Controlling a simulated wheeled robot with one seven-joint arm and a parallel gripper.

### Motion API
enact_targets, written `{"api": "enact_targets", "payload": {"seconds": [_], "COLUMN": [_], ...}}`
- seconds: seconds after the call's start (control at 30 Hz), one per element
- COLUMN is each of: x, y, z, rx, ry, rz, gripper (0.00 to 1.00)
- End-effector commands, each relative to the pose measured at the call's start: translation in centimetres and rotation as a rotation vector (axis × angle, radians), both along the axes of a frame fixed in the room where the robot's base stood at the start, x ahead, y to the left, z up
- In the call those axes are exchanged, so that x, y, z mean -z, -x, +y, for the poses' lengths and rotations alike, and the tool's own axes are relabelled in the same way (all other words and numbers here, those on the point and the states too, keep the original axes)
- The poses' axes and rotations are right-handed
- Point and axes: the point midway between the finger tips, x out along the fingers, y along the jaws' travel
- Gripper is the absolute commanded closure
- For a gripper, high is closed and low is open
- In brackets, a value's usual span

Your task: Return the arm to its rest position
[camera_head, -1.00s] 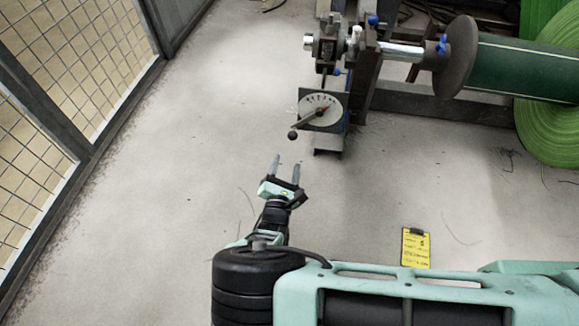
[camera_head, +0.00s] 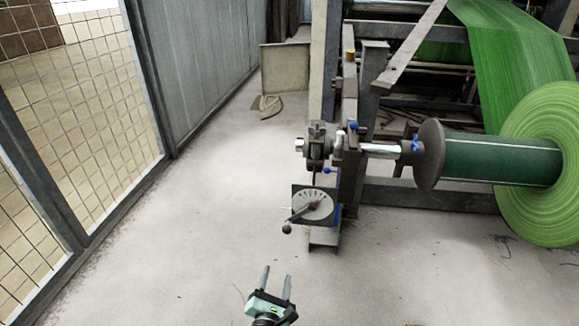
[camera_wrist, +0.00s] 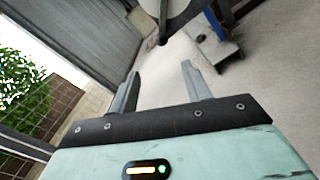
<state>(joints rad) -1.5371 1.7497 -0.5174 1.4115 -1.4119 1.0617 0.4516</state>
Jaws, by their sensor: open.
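My gripper (camera_head: 275,281) is at the bottom of the head view, with its two grey fingers apart and nothing between them. It points up the picture toward the dial and lever unit (camera_head: 312,206), with a clear gap of floor between them. In the wrist view my gripper (camera_wrist: 158,92) also shows open and empty, and the lower part of the dial unit (camera_wrist: 178,12) is beyond the fingertips at the top. Most of my arm is below the head view's lower edge and hidden.
A machine frame with a green roll (camera_head: 545,150) on a shaft fills the right. A mesh fence (camera_head: 95,110) and a grey panel wall (camera_head: 200,60) run along the left. A board (camera_head: 285,70) leans at the back. The concrete floor (camera_head: 180,240) between is clear.

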Motion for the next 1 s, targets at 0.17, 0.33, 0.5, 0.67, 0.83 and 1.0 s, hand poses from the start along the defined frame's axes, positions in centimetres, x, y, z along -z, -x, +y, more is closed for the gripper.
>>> {"api": "enact_targets", "payload": {"seconds": [0.17, 0.33, 0.5, 0.67, 0.83, 1.0], "x": [-1.4, -4.4, -7.6, -11.2, -15.8, -20.9], "y": [-0.6, -0.7, 1.4, 4.3, 7.8, 11.3], "z": [-1.9, -6.7, -10.9, -13.2, -14.6, -15.5], "rx": [0.113, 0.411, 0.711, 0.943, 1.135, 1.274], "ry": [-0.048, -0.184, -0.351, -0.517, -0.704, -0.898], "rz": [0.040, 0.172, 0.335, 0.489, 0.644, 0.778], "gripper": [0.52, 0.52, 0.52, 0.52, 0.52, 0.52]}}
